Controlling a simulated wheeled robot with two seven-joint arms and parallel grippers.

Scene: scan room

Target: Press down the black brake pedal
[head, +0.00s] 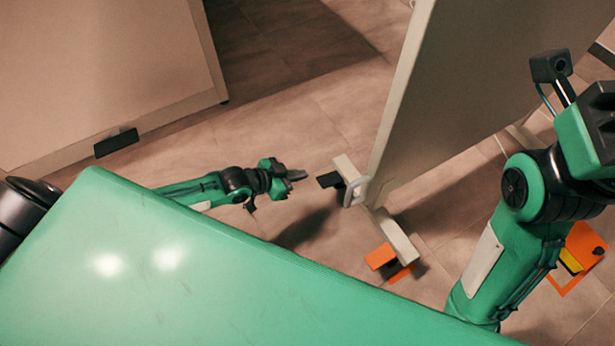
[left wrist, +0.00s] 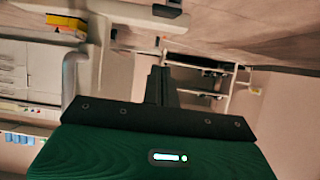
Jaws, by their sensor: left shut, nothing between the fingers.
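The black brake pedal (head: 330,180) sticks out to the left from the end of a pale base bar under the upright panel. My left gripper (head: 298,175) is shut and empty, just left of the pedal, with a small gap apparent between them. In the left wrist view the shut fingers (left wrist: 161,86) point away from the camera. A black block there (left wrist: 167,12), beyond and above the fingertips, looks like the same pedal. My right arm stands at the right of the head view, and its fingers do not show.
An orange pedal (head: 381,257) is on the bar's near end. Another orange piece (head: 585,243) lies behind my right arm. Open tiled floor (head: 290,110) lies beyond my left gripper.

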